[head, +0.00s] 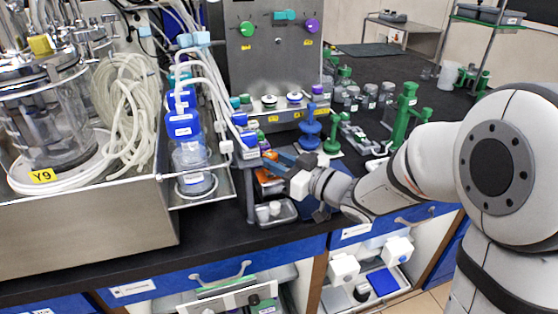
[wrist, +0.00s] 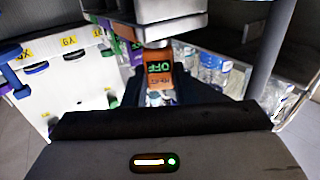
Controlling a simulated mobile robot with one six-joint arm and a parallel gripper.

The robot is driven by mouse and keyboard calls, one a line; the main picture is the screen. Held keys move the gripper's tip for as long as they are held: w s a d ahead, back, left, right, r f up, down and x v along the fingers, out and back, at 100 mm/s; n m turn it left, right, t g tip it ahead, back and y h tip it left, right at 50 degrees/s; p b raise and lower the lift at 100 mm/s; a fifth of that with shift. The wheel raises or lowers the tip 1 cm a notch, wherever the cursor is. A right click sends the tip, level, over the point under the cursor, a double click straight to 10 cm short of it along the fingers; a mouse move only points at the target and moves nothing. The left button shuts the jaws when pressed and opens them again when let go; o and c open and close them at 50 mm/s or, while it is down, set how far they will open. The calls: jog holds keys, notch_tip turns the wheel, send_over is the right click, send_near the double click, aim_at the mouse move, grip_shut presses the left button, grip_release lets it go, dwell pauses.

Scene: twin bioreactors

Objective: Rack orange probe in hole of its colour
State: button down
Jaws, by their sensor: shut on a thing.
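In the head view, orange parts (head: 269,157) show at the fingertips, partly hidden by the gripper and a post. The probe's lower end and tilt are unclear. I cannot make out a rack hole of orange colour in either view.
A grey panel (head: 274,62) rises behind.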

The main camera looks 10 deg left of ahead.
jog(key=shift+f, duration=0.35)
dwell(0.5)
jog(key=c, duration=1.1)
grip_release()
jog(key=v, duration=0.7)
jog(key=shift+s+d, duration=0.15)
jog(key=shift+d, duration=0.2)
